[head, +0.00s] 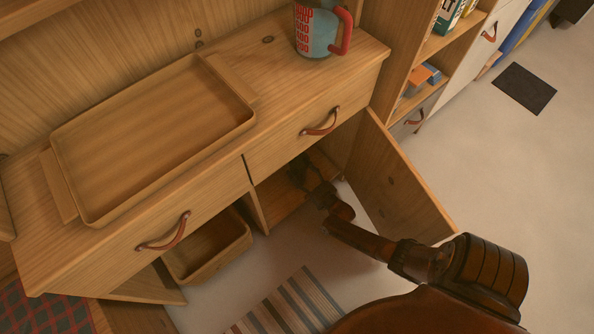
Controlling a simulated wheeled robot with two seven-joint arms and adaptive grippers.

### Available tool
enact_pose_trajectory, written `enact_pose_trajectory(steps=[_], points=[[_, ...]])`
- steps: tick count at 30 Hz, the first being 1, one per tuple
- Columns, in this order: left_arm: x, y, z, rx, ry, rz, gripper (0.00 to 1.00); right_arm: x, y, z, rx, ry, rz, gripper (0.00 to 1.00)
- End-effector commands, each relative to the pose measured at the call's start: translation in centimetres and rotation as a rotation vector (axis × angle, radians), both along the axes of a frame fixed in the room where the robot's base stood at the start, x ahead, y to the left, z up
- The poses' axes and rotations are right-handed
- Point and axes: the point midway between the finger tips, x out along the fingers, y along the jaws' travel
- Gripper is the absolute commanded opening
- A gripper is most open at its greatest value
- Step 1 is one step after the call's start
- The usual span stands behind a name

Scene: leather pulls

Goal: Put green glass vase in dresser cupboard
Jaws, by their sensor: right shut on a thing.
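The wooden dresser (220,186) fills the left and middle of the head view. Its right cupboard door (396,180) stands wide open, swung out to the right. My right arm reaches from the lower right into the cupboard opening. My right gripper (300,172) is inside the cupboard, under the right drawer, small and in shadow. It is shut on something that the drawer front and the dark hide. I cannot make out the green glass vase anywhere in view. My left gripper is not in view.
A large wooden tray (72,206) and a measuring jug (318,30) with a red handle stand on the dresser top. A wooden bin (236,248) shows below the left drawer. A striped rug (290,306) lies in front. Open floor lies right of the door.

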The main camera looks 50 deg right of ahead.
Motion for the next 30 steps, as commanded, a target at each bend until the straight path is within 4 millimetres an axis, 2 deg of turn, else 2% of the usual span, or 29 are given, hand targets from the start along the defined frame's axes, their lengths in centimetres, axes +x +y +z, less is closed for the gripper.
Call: enact_pose_trajectory(steps=[7, 8, 15, 26, 30], points=[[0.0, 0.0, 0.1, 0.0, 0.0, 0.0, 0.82, 0.1, 0.0, 0.0, -0.002, -0.003, 0.0, 0.05], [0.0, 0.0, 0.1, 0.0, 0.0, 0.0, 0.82, 0.1, 0.0, -0.2, 0.0, -0.001, 0.0, 0.56], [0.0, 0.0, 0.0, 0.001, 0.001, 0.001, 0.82, 0.0, 0.0, -0.2, 0.0, 0.0, 0.0, 0.73], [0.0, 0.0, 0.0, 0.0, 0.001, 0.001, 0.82, 0.0, 0.0, 0.0, 0.0, -0.001, 0.0, 0.73], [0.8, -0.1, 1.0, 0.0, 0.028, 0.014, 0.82, -1.8, 0.4, 0.3, 0.001, 0.001, -0.001, 0.73]])
